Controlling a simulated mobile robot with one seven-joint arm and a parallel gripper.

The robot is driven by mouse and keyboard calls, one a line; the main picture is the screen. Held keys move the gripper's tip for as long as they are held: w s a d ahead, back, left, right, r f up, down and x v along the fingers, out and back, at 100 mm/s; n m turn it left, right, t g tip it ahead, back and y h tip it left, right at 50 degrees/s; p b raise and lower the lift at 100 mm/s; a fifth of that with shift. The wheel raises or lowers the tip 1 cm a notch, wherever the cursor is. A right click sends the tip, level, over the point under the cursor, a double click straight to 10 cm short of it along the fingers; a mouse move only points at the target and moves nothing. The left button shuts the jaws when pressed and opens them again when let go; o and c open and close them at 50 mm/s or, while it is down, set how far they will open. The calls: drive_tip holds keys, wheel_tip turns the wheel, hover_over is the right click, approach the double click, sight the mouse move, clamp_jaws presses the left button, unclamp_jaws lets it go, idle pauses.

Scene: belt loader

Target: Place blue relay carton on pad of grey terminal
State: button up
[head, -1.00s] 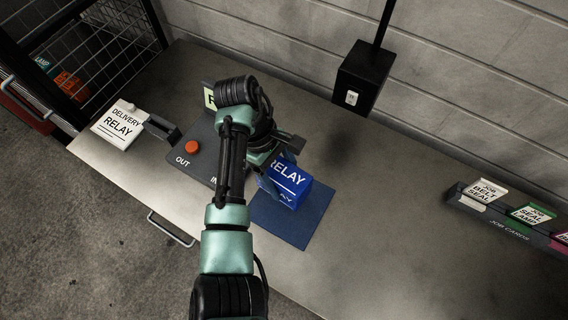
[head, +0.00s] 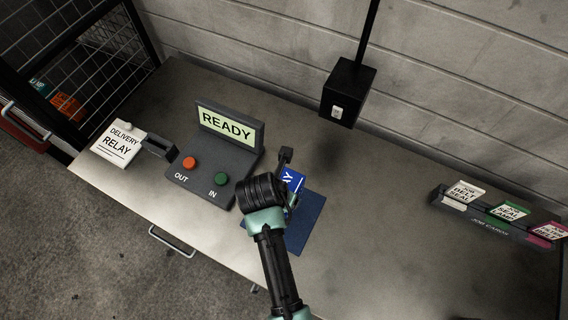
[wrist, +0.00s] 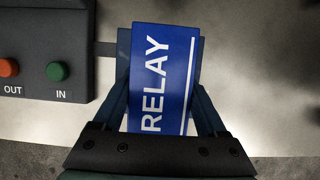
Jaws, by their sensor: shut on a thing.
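The blue carton (head: 292,178) marked RELAY is mostly hidden by my arm in the head view; its lettered top shows fully in the wrist view (wrist: 160,75). My gripper (wrist: 162,105) is shut on it, one finger along each side. In the head view my gripper (head: 287,184) is over the far left part of the dark blue pad (head: 310,215). I cannot tell whether the carton touches the pad. The grey terminal (head: 240,160) stands left of the pad, with a lit READY screen, an orange-red OUT button and a green IN button.
A white DELIVERY RELAY card (head: 118,143) is at the table's left end. A black box (head: 347,92) on a post stands at the back. A job-card rack (head: 490,222) is at the right. The table (head: 380,200) between pad and rack is clear.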

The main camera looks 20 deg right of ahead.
drive_tip(key=shift+f, duration=3.25)
drive_tip(key=shift+f, duration=0.1)
drive_tip(key=o, duration=1.4)
drive_tip(key=shift+f, duration=0.1)
drive_tip(key=shift+o, duration=0.2)
drive_tip(key=v, duration=1.2)
drive_tip(key=w+a+r+m+t, duration=0.1)
drive_tip(key=w+r+m+t, duration=0.4)
drive_tip(key=r, duration=0.5)
drive_tip(key=w+a+r+m+t, duration=0.1)
drive_tip(key=w+r+m+t, duration=0.2)
drive_tip(key=w+r, duration=0.55)
drive_tip(key=w+a+r+m+t, duration=0.1)
drive_tip(key=w+r+m+t, duration=0.25)
drive_tip(key=r, duration=0.85)
wheel_tip(320, 180, up, 14)
drive_tip(key=s+a+m+t+y, duration=0.1)
drive_tip(key=a+m+t, duration=0.1)
drive_tip(key=m+t, duration=0.3)
drive_tip(key=s+a+r+m+t+y, duration=0.1)
drive_tip(key=s+r+m+t, duration=0.3)
drive_tip(key=r, duration=0.7)
drive_tip(key=s+a+r+m+t+y, duration=0.1)
drive_tip(key=s+r+m+t, duration=0.3)
drive_tip(key=s+r, duration=0.5)
wheel_tip(320, 180, up, 2)
drive_tip(key=shift+a+r+m, duration=0.15)
drive_tip(key=shift+a+m, duration=0.5)
drive_tip(key=shift+a, duration=0.2)
